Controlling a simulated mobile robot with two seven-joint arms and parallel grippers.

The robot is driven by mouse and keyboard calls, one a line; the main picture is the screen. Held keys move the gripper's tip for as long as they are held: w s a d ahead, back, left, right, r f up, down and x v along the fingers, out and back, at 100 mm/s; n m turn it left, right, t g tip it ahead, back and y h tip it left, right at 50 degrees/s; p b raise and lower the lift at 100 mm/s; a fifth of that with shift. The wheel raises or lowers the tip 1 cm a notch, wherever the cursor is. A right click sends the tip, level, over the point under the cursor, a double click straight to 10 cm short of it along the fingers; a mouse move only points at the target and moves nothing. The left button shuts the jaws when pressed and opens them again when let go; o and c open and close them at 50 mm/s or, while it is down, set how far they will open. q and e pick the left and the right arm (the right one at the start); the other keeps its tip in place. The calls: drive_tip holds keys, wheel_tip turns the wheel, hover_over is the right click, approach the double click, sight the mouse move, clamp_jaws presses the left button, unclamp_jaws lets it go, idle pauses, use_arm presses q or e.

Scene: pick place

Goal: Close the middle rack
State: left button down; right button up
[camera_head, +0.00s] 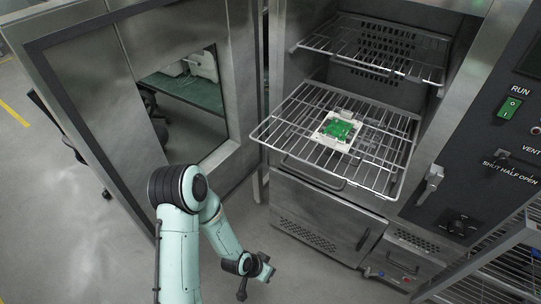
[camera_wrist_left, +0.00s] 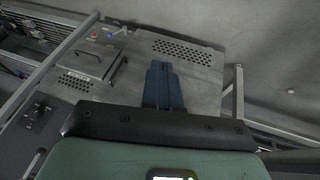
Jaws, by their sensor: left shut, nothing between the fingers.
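The pulled-out wire rack (camera_head: 285,124) sticks out of the open oven chamber. It carries a white fixture (camera_head: 326,137) with a green circuit board (camera_head: 341,128) on it. Another wire rack (camera_head: 373,48) sits higher in the chamber. My left gripper (camera_head: 266,270) is low in front of the oven, below the pulled-out rack and apart from it. In the left wrist view its blue fingers (camera_wrist_left: 163,84) are together with nothing between them. My right gripper is not in view.
The oven door (camera_head: 90,110) with its window stands open on the left. The control panel (camera_head: 495,130) is on the right. A lower front panel with a handle (camera_head: 364,239) lies under the chamber. A metal shelf (camera_head: 500,265) fills the lower right corner. Grey floor is free at lower left.

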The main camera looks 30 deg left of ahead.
use_arm(q)
drive_tip(key=w+a+r+m+t, duration=0.35)
drive_tip(key=w+a+r, duration=0.25)
drive_tip(key=r, duration=0.3)
drive_tip(key=m+t+y+b, duration=0.25)
drive_tip(key=m+t, duration=0.45)
drive_tip(key=m, duration=0.7)
approach(269, 147)
drive_tip(key=x, duration=0.6)
drive_tip(key=shift+w, duration=0.25)
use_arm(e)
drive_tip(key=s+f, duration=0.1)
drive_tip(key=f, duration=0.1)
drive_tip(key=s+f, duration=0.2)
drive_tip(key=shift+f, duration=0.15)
use_arm(q)
drive_tip(key=shift+w+b, duration=0.1)
drive_tip(key=shift+b, duration=0.2)
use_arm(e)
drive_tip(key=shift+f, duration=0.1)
